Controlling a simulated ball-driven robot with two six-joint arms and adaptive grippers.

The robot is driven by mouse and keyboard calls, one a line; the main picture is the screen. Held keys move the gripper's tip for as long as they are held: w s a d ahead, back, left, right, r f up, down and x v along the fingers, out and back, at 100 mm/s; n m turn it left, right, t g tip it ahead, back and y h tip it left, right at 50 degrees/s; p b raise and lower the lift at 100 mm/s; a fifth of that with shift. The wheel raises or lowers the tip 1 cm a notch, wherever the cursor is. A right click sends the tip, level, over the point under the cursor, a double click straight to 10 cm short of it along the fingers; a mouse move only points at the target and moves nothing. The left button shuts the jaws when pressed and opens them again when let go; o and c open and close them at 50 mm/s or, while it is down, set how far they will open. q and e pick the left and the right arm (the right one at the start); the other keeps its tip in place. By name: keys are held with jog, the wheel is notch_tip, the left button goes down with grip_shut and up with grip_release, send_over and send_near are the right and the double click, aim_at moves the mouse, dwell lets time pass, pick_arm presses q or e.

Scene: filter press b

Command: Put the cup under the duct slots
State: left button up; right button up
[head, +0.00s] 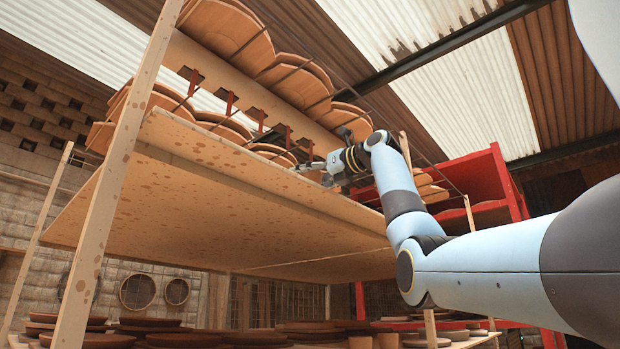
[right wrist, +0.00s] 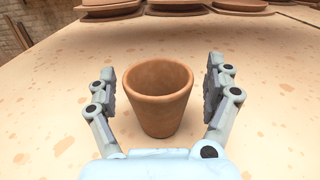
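A terracotta cup (right wrist: 158,100) stands upright on a spotted board shelf (right wrist: 60,110) in the right wrist view. My right gripper (right wrist: 162,80) is open around it, one finger on each side, with a visible gap on both sides. In the head view my right gripper (head: 318,165) is at the front edge of the raised shelf (head: 215,152); I cannot make out the cup there. A long beige duct (head: 232,82) with dark slots and reddish-brown tabs runs above that shelf. My left gripper is not in view.
Stacked terracotta plates (right wrist: 110,10) stand farther back on the shelf. Large tilted plates (head: 228,30) sit above the duct. A wooden post (head: 115,180) rises at left, and a red rack (head: 465,175) stands at right. The board around the cup is clear.

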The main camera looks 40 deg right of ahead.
jog(key=shift+s+a+r, duration=0.1)
jog(key=shift+r, duration=0.1)
jog(key=shift+s+r, duration=0.1)
jog(key=s+d+b, duration=0.1)
jog(key=s+b, duration=0.5)
jog(key=s, duration=0.5)
jog(key=shift+s, duration=0.4)
jog(key=shift+w, duration=0.1)
